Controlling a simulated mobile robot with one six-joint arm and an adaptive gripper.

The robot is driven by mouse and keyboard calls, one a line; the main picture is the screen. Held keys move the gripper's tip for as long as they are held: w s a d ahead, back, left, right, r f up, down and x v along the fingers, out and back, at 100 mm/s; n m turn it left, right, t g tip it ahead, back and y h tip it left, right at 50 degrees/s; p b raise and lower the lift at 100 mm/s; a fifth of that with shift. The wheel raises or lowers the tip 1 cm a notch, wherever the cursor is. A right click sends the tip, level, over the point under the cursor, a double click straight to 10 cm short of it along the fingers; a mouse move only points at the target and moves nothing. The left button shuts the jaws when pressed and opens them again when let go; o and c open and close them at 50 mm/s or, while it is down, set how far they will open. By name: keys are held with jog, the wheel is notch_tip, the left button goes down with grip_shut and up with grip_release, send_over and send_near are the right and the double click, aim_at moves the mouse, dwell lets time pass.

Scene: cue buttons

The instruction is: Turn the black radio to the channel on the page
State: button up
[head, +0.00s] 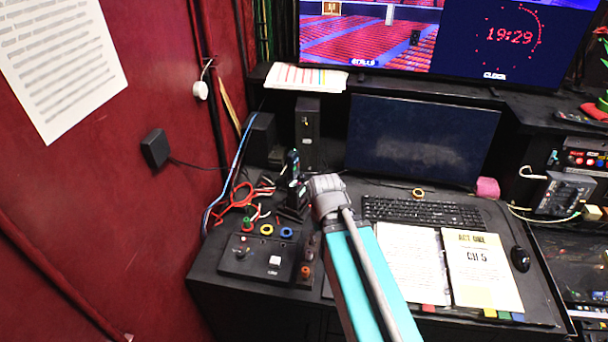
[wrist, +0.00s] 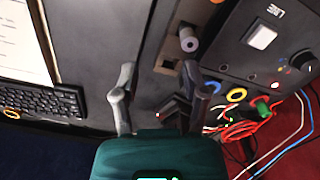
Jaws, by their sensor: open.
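A small black handheld radio (head: 293,163) with a faintly lit face stands upright on the desk, left of my gripper in the head view. A dark base (head: 293,203) is below it. My gripper (head: 325,195) hangs over the desk just right of the radio; its fingers are hard to see there. In the wrist view my gripper (wrist: 160,85) has its two grey fingers apart and nothing between them. A dark piece with a small red light (wrist: 158,115) shows near the right finger. The page (head: 483,268) lies flat right of my arm and reads "ACT ONE" and "CH 5".
A black panel (head: 254,257) with a white button and knob sits front left. Red cables (head: 240,196) lie behind it. A keyboard (head: 424,212), a monitor (head: 421,140) and a mouse (head: 520,258) stand to the right. A red wall (head: 120,200) bounds the left.

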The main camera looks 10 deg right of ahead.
jog(key=shift+w+a, duration=0.1)
jog(key=shift+a, duration=0.05)
notch_tip(320, 180, up, 16)
jog(key=m+p, duration=0.6)
jog(key=p, duration=1)
send_over(302, 176)
jog(key=shift+w+r, duration=0.1)
jog(key=shift+r, duration=0.05)
notch_tip(302, 176, down, 14)
jog(key=b, duration=1.3)
jog(key=shift+r, duration=0.1)
